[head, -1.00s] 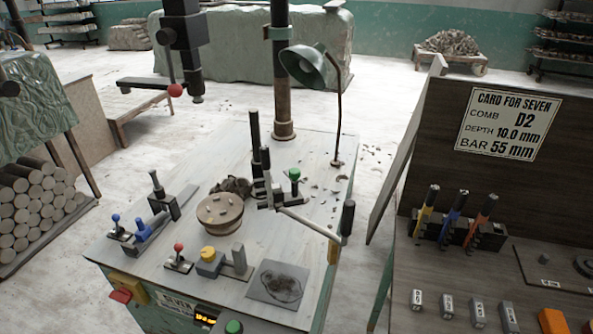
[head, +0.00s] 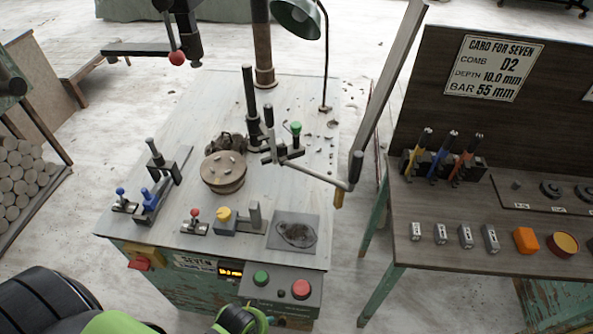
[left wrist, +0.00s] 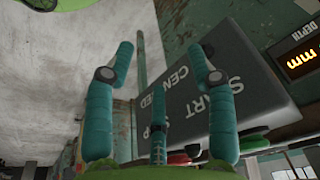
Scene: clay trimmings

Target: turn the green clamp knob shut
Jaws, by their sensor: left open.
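The green clamp knob (head: 295,128) sits upright on a dark post of the clamp assembly, toward the back right of the bench top (head: 200,115). A long grey lever with a dark grip (head: 356,167) runs from this assembly to the right edge. My left gripper (head: 250,319) is at the bottom of the head view, in front of the bench and well away from the knob. In the left wrist view its teal fingers (left wrist: 161,48) are spread and empty, with the grey start panel (left wrist: 225,75) beyond them. My right gripper is in neither view.
A round wheel (head: 224,172) stands mid-bench. Red-knob (head: 195,214) and yellow-knob (head: 224,214) fixtures are nearer the front. Green (head: 261,278) and red (head: 301,289) buttons are on the front panel. A lamp (head: 297,18) hangs behind. A side table (head: 450,255) is at the right.

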